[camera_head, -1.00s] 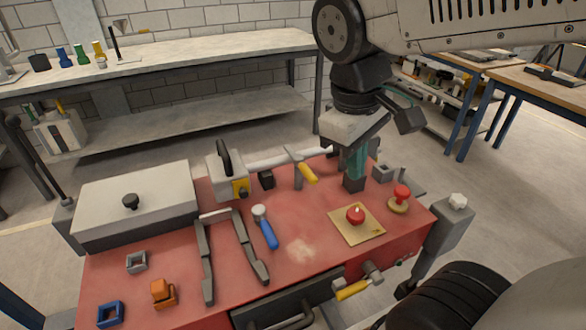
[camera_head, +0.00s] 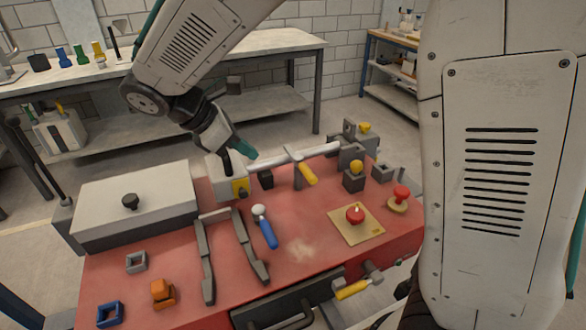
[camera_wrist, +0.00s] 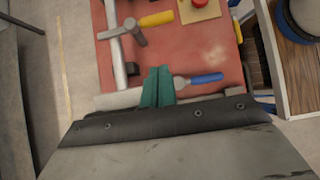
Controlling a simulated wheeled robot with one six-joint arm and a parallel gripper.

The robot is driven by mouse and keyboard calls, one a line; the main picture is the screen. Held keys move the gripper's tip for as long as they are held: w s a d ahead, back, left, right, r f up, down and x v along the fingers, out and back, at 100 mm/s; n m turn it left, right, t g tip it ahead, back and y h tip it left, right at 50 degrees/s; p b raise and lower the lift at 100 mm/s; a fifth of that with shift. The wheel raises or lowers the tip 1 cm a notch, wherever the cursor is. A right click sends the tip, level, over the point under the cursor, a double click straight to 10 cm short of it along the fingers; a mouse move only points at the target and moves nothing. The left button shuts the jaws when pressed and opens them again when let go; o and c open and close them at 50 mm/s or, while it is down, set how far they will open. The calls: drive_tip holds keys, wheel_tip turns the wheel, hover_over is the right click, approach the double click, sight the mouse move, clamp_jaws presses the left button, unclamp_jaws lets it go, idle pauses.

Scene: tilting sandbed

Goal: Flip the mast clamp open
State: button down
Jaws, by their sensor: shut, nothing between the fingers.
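A white mast (camera_head: 270,159) lies across the back of the red bench; it also shows in the wrist view (camera_wrist: 116,60). At its right end is a grey clamp-like bracket (camera_head: 350,154) with a yellow knob (camera_head: 365,127) up behind it. I cannot tell for certain whether this is the mast clamp or whether it is latched. A grey lever with a yellow grip (camera_head: 308,174) crosses the mast midway. My gripper (camera_head: 243,150) has teal fingers, shut and empty, above the mast's left end beside a white block (camera_head: 219,178). The fingers (camera_wrist: 157,86) also look shut in the wrist view.
A blue-handled tool (camera_head: 267,232) and a grey two-armed handle (camera_head: 206,262) lie in front. A lidded box (camera_head: 135,210) is at left. A red button (camera_head: 355,214) on a plate and a red knob (camera_head: 401,192) are at right. The front middle of the bench is mostly clear.

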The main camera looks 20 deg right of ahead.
approach(299, 161)
drive_tip(key=s+d+f, duration=0.2)
drive_tip(key=s+f, duration=0.2)
drive_tip(key=f, duration=0.2)
drive_tip(key=shift+s+d, duration=0.15)
drive_tip(key=shift+d, duration=0.25)
